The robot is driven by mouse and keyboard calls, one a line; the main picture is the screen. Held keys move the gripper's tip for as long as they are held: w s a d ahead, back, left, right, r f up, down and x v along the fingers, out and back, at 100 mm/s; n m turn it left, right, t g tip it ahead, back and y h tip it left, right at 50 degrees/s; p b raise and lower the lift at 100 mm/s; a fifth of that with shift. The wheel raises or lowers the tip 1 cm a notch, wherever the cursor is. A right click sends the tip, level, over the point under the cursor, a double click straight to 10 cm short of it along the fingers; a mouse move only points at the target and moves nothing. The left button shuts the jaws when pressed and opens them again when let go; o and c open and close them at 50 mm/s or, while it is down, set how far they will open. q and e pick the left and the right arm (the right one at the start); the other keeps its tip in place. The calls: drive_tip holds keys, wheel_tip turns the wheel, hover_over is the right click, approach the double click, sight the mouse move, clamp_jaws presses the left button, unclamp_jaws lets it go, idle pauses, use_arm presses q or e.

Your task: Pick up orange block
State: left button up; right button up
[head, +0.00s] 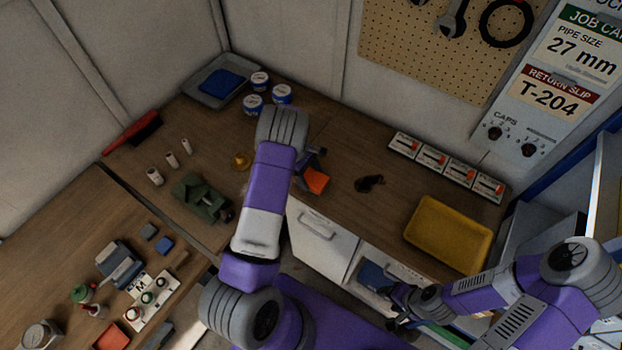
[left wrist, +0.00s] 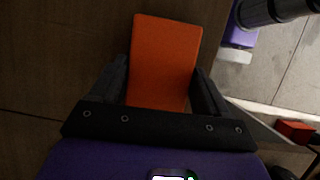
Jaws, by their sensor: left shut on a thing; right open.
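The orange block (head: 316,181) is at the front edge of the wooden workbench in the head view. My left gripper (head: 308,168) reaches over the bench and is shut on it. In the left wrist view the orange block (left wrist: 163,62) sits between the two dark fingers of my left gripper (left wrist: 160,90), which touch its sides. I cannot tell whether the block still touches the bench. My right gripper (head: 396,312) is open and empty, low in front of the cabinet, partly hidden by my arm.
A yellow tray (head: 447,235) lies at the bench's right. Several small boxes (head: 432,158) line the back wall. A small dark object (head: 369,183) lies right of the block. A green device (head: 199,198) stands left. The bench between block and yellow tray is mostly clear.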

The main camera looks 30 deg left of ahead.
sight(310, 176)
use_arm(q)
wheel_tip(310, 176, up, 10)
drive_tip(key=shift+b, duration=0.3)
